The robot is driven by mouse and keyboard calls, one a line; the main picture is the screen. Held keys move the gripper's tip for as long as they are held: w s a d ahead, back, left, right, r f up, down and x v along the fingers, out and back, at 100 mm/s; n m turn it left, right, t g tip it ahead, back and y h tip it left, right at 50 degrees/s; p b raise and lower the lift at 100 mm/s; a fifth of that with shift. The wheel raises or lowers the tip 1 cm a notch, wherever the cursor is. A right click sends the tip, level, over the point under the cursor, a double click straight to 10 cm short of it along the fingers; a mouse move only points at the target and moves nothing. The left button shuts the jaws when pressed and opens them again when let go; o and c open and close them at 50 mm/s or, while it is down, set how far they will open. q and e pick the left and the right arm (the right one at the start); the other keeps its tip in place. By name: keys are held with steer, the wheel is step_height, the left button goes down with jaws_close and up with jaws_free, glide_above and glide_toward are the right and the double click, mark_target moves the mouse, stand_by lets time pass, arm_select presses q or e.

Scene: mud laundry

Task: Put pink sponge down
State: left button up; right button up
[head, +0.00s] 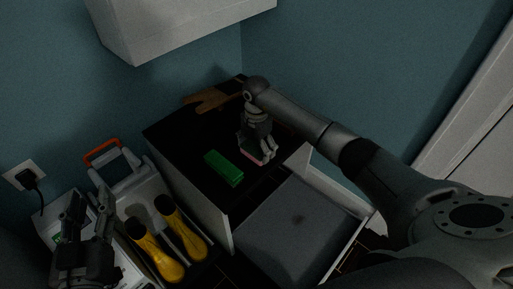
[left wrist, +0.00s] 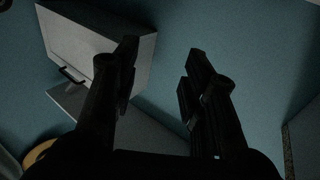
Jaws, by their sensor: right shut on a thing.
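The pink sponge (head: 262,159) shows as a thin pink edge under my right gripper (head: 257,150) in the head view. That gripper points down and is shut on the sponge, at or just above the black top of the cabinet (head: 183,145). Most of the sponge is hidden by the fingers, and I cannot tell whether it touches the top. My left gripper (head: 89,208) is at the lower left of the head view, away from the sponge. In the left wrist view its fingers (left wrist: 162,58) are apart with nothing between them.
A green block (head: 223,168) lies on the black top, left of the sponge. Brown gloves (head: 209,100) lie at the back. An open drawer (head: 298,225) juts out in front. Yellow boots (head: 182,226) stand at left, near an orange-handled carrier (head: 104,151). A white wall cabinet (head: 170,25) hangs above.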

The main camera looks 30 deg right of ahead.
steer(key=shift+f, duration=0.1)
steer(key=o, duration=0.8)
